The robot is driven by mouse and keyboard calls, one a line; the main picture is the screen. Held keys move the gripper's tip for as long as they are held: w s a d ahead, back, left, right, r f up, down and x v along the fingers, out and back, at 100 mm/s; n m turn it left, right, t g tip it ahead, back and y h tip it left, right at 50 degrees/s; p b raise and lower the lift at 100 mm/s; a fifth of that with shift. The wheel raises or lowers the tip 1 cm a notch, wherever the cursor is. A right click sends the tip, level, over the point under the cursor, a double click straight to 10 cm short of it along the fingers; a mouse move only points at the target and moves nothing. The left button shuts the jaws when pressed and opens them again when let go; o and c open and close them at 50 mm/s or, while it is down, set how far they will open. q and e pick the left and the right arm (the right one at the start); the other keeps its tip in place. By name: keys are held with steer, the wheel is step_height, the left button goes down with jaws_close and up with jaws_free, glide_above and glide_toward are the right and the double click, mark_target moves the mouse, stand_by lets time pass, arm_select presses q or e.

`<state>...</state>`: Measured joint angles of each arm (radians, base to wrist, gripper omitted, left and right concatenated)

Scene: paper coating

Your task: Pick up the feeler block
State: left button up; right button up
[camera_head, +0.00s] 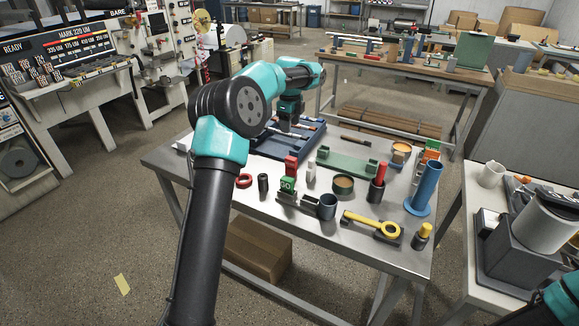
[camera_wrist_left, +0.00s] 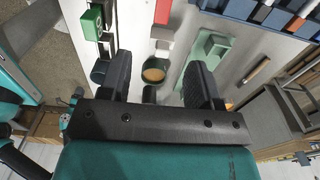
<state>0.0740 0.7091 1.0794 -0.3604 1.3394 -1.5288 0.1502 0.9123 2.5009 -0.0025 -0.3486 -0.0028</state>
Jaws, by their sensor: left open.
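A block with a green face marked GO (camera_head: 287,184) stands on a dark base in the middle of the metal table, with a red block (camera_head: 291,164) just behind it. I cannot tell for sure which piece is the feeler block. The green block also shows at the upper left of the left wrist view (camera_wrist_left: 92,22). My left gripper (camera_head: 290,122) is over the blue tray at the table's back, behind the GO block. In the left wrist view its fingers (camera_wrist_left: 158,85) are apart with nothing gripped between them. My right gripper is out of view.
A blue tray (camera_head: 312,151), green holder (camera_head: 345,165), tan-filled jar (camera_head: 343,185), dark cup (camera_head: 327,206), yellow tool (camera_head: 371,222) and tall blue cylinder (camera_head: 426,187) share the metal table (camera_head: 270,218). The front left of the tabletop is mostly clear.

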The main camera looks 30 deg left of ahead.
mark_target(291, 158)
arm_select(q)
steer(key=shift+f, duration=0.1)
step_height(291, 158, down, 12)
steer(key=shift+r, duration=0.15)
steer(key=shift+f, duration=0.2)
stand_by(0.4)
steer(key=shift+w+d+f, duration=0.1)
steer(key=shift+w+f, duration=0.05)
steer(key=shift+f, duration=1.15)
steer(key=shift+w+f, duration=0.1)
steer(key=shift+f, duration=1.2)
steer(key=c, duration=1)
steer(key=shift+r, duration=0.1)
